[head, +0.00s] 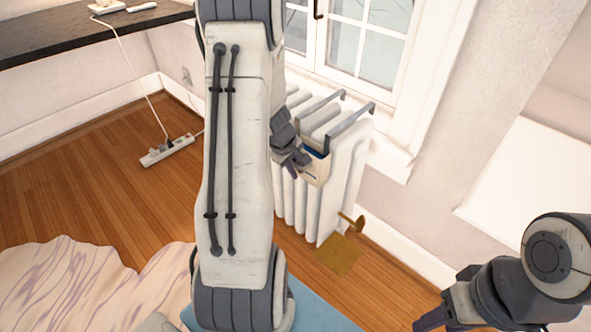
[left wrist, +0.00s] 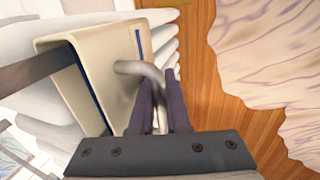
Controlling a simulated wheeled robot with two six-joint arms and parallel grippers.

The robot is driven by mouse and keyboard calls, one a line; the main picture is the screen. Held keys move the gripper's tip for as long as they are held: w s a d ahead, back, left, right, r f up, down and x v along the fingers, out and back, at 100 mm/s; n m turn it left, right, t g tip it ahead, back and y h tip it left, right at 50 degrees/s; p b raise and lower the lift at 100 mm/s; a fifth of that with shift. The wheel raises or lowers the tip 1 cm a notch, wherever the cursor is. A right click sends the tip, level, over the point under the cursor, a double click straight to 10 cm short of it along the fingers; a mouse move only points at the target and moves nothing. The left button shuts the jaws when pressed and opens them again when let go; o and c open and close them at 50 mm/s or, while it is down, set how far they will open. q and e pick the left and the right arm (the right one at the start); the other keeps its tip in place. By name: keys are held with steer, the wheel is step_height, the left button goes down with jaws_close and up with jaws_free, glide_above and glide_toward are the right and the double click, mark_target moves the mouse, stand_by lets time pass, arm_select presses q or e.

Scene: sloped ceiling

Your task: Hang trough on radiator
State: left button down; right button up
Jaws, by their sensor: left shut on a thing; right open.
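The cream trough (head: 317,169) with a blue strip inside its rim is at the front face of the white radiator (head: 345,185), near its top. Its grey strap arms (head: 350,118) reach back across the radiator's top, with bent ends at the far side. I cannot tell whether they bear its weight. My left gripper (head: 297,161) is shut on the trough's grey curved handle. In the left wrist view the handle (left wrist: 135,68) runs between the fingers, beside the trough's cream wall (left wrist: 105,75). My right gripper (head: 432,322) is open, low at the right, partly cut off and away from the radiator.
My left arm hides part of the radiator. A window (head: 355,40) and sill are behind it. A brass valve (head: 350,222) and plate (head: 338,255) are at its foot. A power strip (head: 167,151), a pale rug (head: 70,285) and a dark shelf (head: 80,35) are at left.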

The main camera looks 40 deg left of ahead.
arm_select(q)
steer(key=shift+f+b, duration=1.25)
steer(key=shift+f, duration=0.2)
steer(key=c, duration=0.8)
jaws_free()
steer(key=p+v, duration=0.5)
steer(key=v, duration=0.5)
steer(key=shift+s+r, duration=0.2)
steer(key=shift+r, duration=0.05)
